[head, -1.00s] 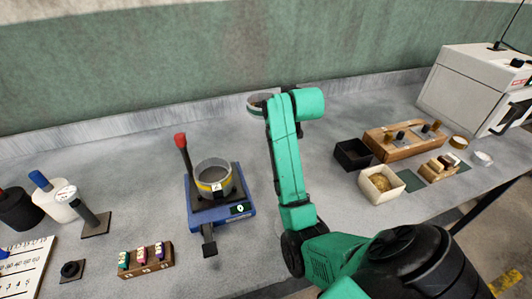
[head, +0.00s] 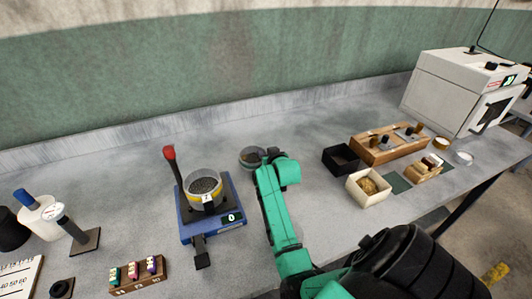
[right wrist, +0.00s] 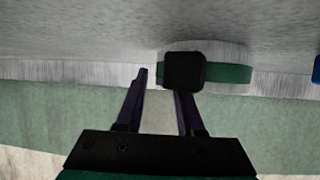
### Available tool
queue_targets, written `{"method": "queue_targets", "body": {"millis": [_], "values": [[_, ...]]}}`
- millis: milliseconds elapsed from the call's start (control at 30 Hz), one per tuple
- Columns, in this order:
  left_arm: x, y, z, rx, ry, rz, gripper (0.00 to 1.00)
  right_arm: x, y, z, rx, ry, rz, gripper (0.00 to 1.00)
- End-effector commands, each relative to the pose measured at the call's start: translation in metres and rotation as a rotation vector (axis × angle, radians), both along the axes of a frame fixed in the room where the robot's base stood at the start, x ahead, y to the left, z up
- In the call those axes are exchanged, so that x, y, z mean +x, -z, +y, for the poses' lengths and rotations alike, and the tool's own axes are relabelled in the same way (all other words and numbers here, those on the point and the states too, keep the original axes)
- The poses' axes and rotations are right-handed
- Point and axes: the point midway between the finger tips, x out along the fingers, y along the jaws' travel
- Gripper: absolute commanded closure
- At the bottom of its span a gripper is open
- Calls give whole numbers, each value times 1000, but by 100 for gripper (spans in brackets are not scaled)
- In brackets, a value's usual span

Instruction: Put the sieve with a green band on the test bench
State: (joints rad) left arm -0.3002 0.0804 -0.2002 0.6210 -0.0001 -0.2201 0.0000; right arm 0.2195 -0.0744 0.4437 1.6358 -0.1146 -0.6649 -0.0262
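The sieve with a green band (right wrist: 230,73) shows large in the right wrist view, with a black block on its side. In the head view the sieve (head: 250,157) appears to stand on the grey test bench (head: 310,125), behind my right arm, which covers part of it. My right gripper (head: 271,154) is beside it. In the right wrist view its two fingers (right wrist: 165,85) are apart; the left finger is clear of the sieve, and the block covers the tip of the right one. I cannot tell whether that finger touches it. My left gripper is not in view.
A sieve with a yellow band (head: 204,188) stands on a blue device (head: 212,229) with a red-knobbed lever, to the left. Right of my arm are a black box (head: 341,159), a cream box (head: 368,187) and a wooden block (head: 390,148). Bench behind the sieve is clear.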

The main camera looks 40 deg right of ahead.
Motion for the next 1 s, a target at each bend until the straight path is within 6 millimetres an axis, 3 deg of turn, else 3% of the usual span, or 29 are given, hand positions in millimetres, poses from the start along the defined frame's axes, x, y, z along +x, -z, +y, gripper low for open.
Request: {"method": "queue_targets", "body": {"millis": [300,467,1000], "values": [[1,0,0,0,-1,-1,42,0,-1,0,-1,0,-1,58],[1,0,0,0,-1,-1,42,-10,-6,5,-2,0,-1,58],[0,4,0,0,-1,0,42,-94,-48,43,-1,0,0,58]]}}
